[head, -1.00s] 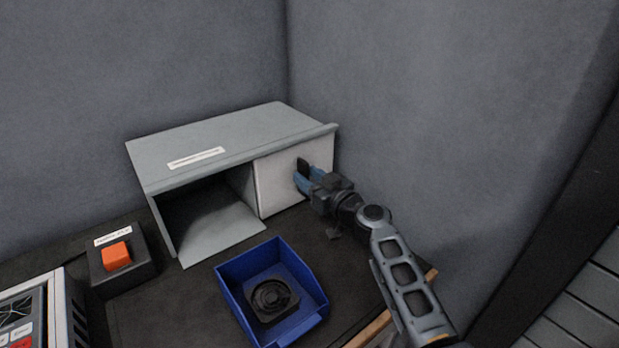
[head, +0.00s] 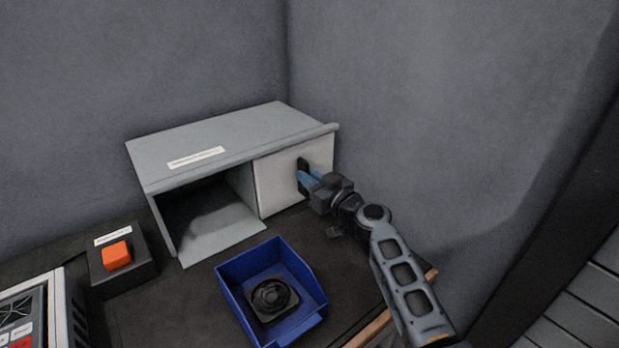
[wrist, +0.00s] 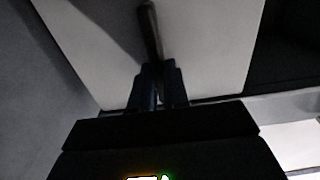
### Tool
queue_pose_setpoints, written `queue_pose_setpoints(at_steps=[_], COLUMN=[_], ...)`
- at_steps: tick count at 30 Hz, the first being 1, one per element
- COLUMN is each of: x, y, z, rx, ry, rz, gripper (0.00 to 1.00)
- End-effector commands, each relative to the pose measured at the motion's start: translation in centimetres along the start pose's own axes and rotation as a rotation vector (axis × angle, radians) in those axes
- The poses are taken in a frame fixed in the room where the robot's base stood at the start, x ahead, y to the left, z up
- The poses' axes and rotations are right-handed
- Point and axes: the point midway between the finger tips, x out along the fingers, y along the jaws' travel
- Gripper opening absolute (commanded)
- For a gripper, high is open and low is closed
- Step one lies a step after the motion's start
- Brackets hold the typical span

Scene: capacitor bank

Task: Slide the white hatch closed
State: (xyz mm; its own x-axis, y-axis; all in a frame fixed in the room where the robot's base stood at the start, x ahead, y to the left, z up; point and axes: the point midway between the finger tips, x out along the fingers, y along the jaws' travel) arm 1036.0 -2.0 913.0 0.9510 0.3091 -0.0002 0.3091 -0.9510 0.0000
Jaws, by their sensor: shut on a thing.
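The white hatch (head: 280,182) covers the right part of the front of a grey cabinet (head: 240,135). The left part of the cabinet front is open and dark inside. A dark upright handle (head: 302,164) stands out from the hatch's right half. My gripper (head: 307,180) is at the hatch with its blue fingers shut on the handle. In the wrist view, the fingers (wrist: 158,82) close around the lower end of the dark handle (wrist: 149,28), with the pale hatch (wrist: 205,50) behind it.
A blue bin (head: 313,300) holding a black round part (head: 272,297) stands in front of the cabinet. An orange button on a black box (head: 117,256) is at left, beside a panel with keys (head: 20,325). A grey wall is close on the right.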

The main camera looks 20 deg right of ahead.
Motion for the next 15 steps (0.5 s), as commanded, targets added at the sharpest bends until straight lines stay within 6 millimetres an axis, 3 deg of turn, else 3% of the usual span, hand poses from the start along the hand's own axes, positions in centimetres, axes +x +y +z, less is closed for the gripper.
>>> queue_pose_setpoints(at_steps=[5,12,15], x=[0.0,0.0,0.0], y=[-1.4,-7.2,-8.6], z=[0.2,0.1,0.1], rx=[-0.001,-0.001,-0.001], ry=[-0.003,-0.003,-0.002], rz=[-0.003,-0.006,-0.004], gripper=[0.00,0.00,0.00])
